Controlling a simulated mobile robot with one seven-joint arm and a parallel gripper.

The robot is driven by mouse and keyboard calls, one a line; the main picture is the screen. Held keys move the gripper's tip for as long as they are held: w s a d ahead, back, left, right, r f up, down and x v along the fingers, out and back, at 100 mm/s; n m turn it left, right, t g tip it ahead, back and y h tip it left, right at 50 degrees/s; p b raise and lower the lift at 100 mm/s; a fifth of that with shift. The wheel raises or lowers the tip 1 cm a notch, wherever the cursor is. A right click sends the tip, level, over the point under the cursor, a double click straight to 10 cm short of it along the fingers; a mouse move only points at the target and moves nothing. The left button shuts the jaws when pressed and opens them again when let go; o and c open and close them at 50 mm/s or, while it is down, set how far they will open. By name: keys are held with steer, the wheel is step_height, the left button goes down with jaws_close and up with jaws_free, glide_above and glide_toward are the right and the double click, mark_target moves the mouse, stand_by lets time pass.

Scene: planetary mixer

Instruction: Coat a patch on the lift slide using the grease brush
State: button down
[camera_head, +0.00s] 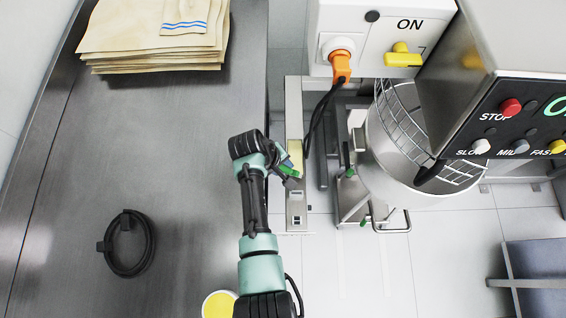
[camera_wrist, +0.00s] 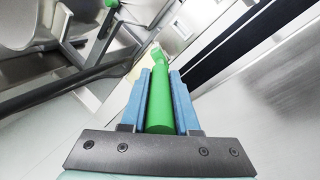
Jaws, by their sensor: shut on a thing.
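The grease brush shows its green handle in the wrist view (camera_wrist: 161,100), running forward between two blue fingers. My gripper (camera_wrist: 163,80) is shut on that handle. In the head view my gripper (camera_head: 285,166) is past the table's right edge, beside a narrow upright metal strip with a pale yellow area, which looks like the lift slide (camera_head: 295,180). A little green of the brush (camera_head: 289,170) shows there. The brush's far end is small and pale in the wrist view, close to the metal; I cannot tell whether it touches. The bristles are not clear.
The mixer's bowl (camera_head: 385,165) with its wire guard stands right of the strip. A black cable hangs from an orange plug (camera_head: 341,66) close by.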

step_height(320, 180, up, 2)
steer(key=shift+r+p, duration=0.25)
steer(key=shift+p, duration=0.1)
steer(key=shift+w+r+p, duration=0.25)
steer(key=shift+r+p, duration=0.7)
steer(key=shift+p, duration=0.05)
step_height(320, 180, up, 4)
steer(key=p, duration=0.3)
steer(key=shift+s+f, duration=0.1)
steer(key=shift+f, duration=0.1)
